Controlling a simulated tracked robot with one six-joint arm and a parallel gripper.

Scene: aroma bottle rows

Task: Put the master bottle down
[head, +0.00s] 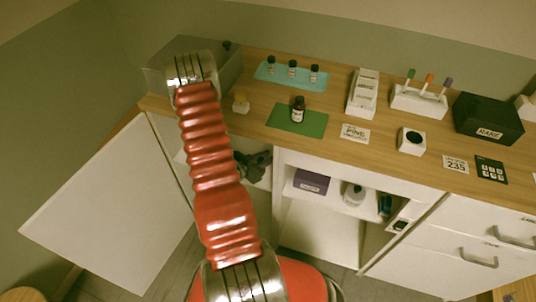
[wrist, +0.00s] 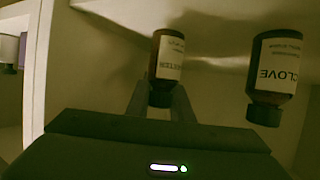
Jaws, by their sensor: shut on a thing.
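In the wrist view my gripper (wrist: 160,98) is shut on a brown bottle, the master bottle (wrist: 169,62), whose pale label appears upside down. The dark cap end is between the fingers. The bottle's base end is close to a pale surface (wrist: 115,6); I cannot tell whether it touches. A brown bottle labelled CLOVE (wrist: 274,70) stands apart to the right, also upside down in the picture. In the head view my red arm reaches over the open cabinet. A dark shape inside, beside the arm, may be my gripper; the held bottle is not visible there.
On the counter (head: 225,128), a dark bottle (head: 298,112) stands on a green mat (head: 283,122), and several small bottles stand on a teal tray (head: 261,74). The open cabinet door (head: 110,200) spreads left. A purple box (head: 311,182) sits on a cabinet shelf.

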